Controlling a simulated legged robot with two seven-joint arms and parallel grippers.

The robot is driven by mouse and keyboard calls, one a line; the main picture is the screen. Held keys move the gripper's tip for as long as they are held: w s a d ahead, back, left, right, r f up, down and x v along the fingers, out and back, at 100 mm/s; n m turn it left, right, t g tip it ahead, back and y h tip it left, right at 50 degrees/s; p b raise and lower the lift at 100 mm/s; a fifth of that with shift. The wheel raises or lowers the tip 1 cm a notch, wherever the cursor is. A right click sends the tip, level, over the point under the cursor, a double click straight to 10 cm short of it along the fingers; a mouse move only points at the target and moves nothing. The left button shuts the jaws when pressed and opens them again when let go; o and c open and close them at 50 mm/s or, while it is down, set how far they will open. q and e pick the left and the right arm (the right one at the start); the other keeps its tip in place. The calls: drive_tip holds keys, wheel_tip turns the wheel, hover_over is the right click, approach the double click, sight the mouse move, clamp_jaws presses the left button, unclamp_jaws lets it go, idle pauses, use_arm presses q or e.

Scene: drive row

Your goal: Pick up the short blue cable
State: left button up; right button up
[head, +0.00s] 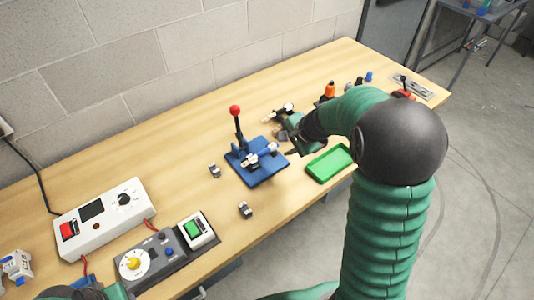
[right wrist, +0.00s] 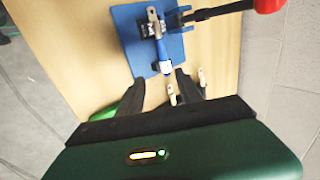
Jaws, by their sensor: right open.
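A short blue piece with pale ends, which looks like the short blue cable (right wrist: 162,52), lies across the blue plate (right wrist: 129,38) of a lever press in the right wrist view. In the head view the cable (head: 267,150) shows small on the plate (head: 262,175), beside the upright lever with a red knob (head: 235,110). My right gripper (right wrist: 161,84) is open. Its dark fingers stand apart, with the near end of the cable just beyond the gap between them. In the head view my right gripper (head: 287,143) is beside the plate's right edge, partly hidden by its arm.
A green tray (head: 329,164) lies right of the press near the table edge. A white power box (head: 100,219) and a grey control unit (head: 150,262) stand at the left. The wall runs behind the table.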

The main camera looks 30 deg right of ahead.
approach(267, 151)
drive_tip(key=x, duration=0.3)
drive_tip(key=shift+s+f+b, duration=0.15)
drive_tip(key=shift+b, duration=0.2)
drive_tip(key=x, duration=0.5)
drive_tip(key=shift+w+d, duration=0.15)
drive_tip(key=shift+w, duration=0.2)
drive_tip(key=shift+a, duration=0.25)
drive_tip(key=shift+c, duration=1.8)
clamp_jaws()
